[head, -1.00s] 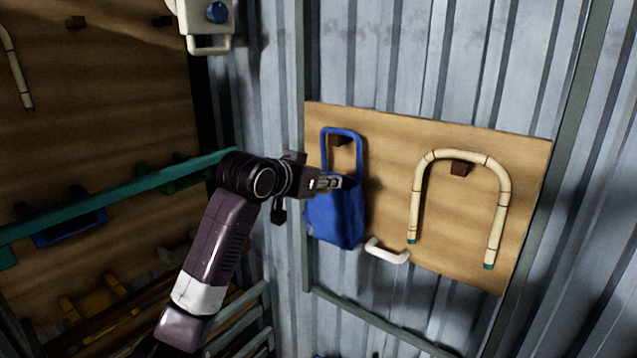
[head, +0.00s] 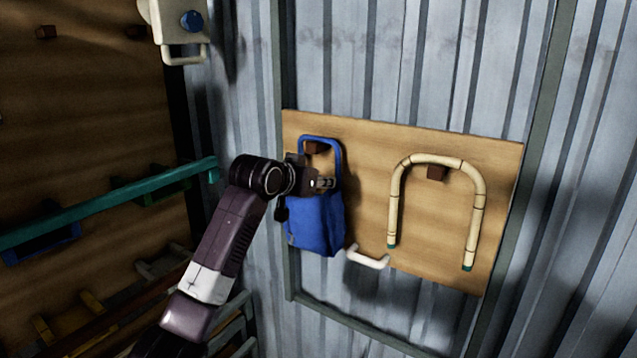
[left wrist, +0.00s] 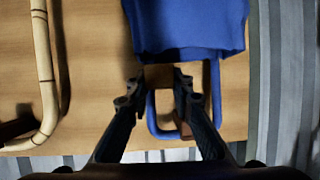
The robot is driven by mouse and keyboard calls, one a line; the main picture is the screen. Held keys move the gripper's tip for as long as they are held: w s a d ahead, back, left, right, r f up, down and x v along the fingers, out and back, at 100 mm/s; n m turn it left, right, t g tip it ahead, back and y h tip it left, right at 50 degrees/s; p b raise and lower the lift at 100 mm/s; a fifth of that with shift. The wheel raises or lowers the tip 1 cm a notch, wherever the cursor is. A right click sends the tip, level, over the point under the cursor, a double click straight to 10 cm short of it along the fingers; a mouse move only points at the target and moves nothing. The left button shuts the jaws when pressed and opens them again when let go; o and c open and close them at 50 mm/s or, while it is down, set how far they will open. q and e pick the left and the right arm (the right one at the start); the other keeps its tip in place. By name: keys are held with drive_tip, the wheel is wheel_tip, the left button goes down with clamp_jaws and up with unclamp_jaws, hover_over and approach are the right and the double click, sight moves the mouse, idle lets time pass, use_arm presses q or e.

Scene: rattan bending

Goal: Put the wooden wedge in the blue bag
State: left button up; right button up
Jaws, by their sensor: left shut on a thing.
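The blue bag (head: 318,225) hangs by its strap from a brown peg on a wooden board. It also shows upside down at the top of the left wrist view (left wrist: 190,25). My left gripper (head: 326,183) is in front of the strap, at the height of the bag's upper edge. In the left wrist view its fingers (left wrist: 158,84) are shut on a small brown block, the wooden wedge (left wrist: 158,76), right beside the bag's mouth. The wedge is partly hidden by the fingers and cannot be made out in the head view. My right gripper is not in view.
A bent rattan piece (head: 437,162) hangs on a peg to the right on the board (head: 430,265). A teal bar (head: 110,205) and a shelf wall are at left. A white box (head: 178,25) hangs at upper left.

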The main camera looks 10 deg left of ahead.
use_arm(q)
drive_tip(key=o, duration=1)
drive_tip(key=v, duration=1.2)
drive_tip(key=shift+w, duration=0.1)
